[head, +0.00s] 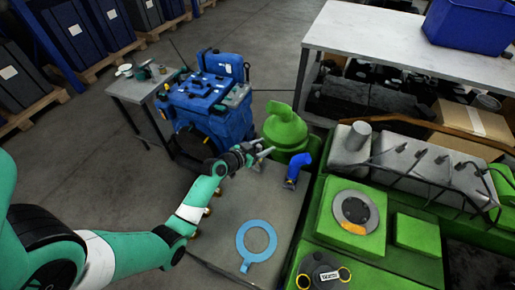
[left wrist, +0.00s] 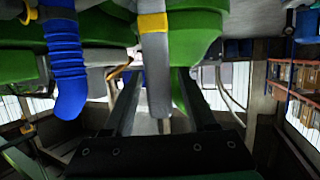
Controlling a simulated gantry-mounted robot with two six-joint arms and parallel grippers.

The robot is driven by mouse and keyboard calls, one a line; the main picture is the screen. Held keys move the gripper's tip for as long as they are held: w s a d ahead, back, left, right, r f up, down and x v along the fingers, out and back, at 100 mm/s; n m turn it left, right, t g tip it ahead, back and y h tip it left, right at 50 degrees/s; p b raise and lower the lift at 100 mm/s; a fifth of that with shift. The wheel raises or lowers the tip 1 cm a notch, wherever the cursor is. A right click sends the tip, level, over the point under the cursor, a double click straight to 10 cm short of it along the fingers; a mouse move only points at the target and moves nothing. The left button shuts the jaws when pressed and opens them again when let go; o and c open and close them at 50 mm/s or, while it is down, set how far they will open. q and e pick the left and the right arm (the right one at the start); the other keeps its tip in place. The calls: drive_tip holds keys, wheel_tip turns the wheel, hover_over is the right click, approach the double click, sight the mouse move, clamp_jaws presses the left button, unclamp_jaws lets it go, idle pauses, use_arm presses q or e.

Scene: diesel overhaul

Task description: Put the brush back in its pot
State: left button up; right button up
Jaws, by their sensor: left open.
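My left gripper (head: 264,152) is open above the far end of the grey bench (head: 228,208), beside a green rounded part (head: 285,131). Its two dark fingers also show in the left wrist view (left wrist: 158,112). A grey shaft with a yellow band (left wrist: 156,72) shows between the fingers there; I cannot tell whether it is touched, or whether it is the brush. I cannot pick out the brush or its pot for certain in either view. My right gripper is in neither view.
A blue elbow hose (head: 299,167) stands just right of the gripper; it hangs from the top in the wrist view (left wrist: 66,65). A blue ring (head: 240,242) lies on the bench. A green engine (head: 398,258) fills the right. A small side table (head: 130,88) stands far left.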

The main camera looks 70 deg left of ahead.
use_arm(q)
drive_tip(key=p+v, duration=0.3)
drive_tip(key=v, duration=0.9)
drive_tip(key=w+d+r+m+t+h, duration=0.1)
drive_tip(key=w+d+r+t, duration=0.15)
drive_tip(key=w+r, duration=0.45)
drive_tip(key=w+d+r+m+t, duration=0.2)
drive_tip(key=w+d+r, duration=0.1)
drive_tip(key=r, duration=0.8)
drive_tip(key=w+d+r+m+t+h, duration=0.1)
drive_tip(key=w+d+r+t, duration=0.2)
drive_tip(key=r, duration=0.7)
drive_tip(key=s+d+r+t+h, duration=0.1)
drive_tip(key=s+d+r+t, duration=0.1)
drive_tip(key=d+r, duration=0.4)
drive_tip(key=s+d+r+t+h, duration=0.2)
drive_tip(key=d+r, duration=0.4)
drive_tip(key=r, duration=0.7)
drive_tip(key=s+d+r+m+t+h, duration=0.1)
drive_tip(key=s+d+r+t+h, duration=0.1)
drive_tip(key=d+r, duration=0.4)
wheel_tip(320, 180, up, 5)
drive_tip(key=shift+s+d+f+t, duration=0.25)
drive_tip(key=shift+s+d+t, duration=0.15)
drive_tip(key=shift+t, duration=0.15)
